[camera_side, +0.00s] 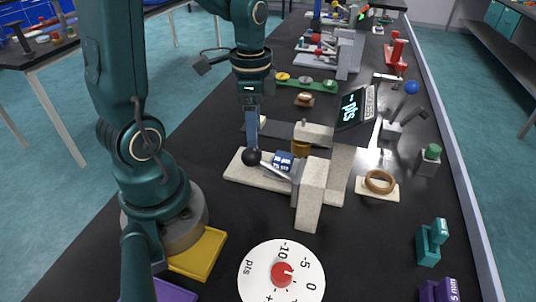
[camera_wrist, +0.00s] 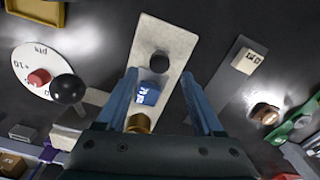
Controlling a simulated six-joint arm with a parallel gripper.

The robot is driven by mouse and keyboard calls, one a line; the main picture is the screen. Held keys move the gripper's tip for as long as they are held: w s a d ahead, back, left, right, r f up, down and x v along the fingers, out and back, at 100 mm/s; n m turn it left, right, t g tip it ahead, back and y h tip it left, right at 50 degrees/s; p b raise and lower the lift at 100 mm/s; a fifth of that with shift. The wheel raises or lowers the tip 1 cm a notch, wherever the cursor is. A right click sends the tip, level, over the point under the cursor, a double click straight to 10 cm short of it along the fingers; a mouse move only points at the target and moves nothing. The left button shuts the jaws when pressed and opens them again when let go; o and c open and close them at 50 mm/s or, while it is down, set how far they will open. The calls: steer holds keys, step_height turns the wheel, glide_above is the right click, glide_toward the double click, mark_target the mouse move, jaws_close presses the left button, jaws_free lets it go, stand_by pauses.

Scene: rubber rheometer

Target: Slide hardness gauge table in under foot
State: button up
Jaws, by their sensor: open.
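The hardness gauge stands on a cream base plate (camera_side: 240,169) in the middle of the bench, with a cream upright (camera_side: 311,190) and a lever ending in a black ball (camera_side: 252,157). A blue lettered block (camera_side: 283,161) sits on the plate beside a brass cylinder (camera_side: 301,148). In the wrist view the cream plate (camera_wrist: 166,35) carries a black round knob (camera_wrist: 159,62), the blue block (camera_wrist: 148,93) and the brass cylinder (camera_wrist: 139,124). My gripper (camera_wrist: 160,84) is open, one finger on either side of the plate as seen from above. Contact and the foot's exact gap cannot be told.
A white dial (camera_side: 258,270) with a red hub lies in front. A grey strip with a cream block (camera_wrist: 247,61) lies to the right. A ring on a cream base (camera_side: 380,182) stands to the gauge's right.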

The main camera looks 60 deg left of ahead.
steer(key=shift+f, duration=2.1)
jaws_close()
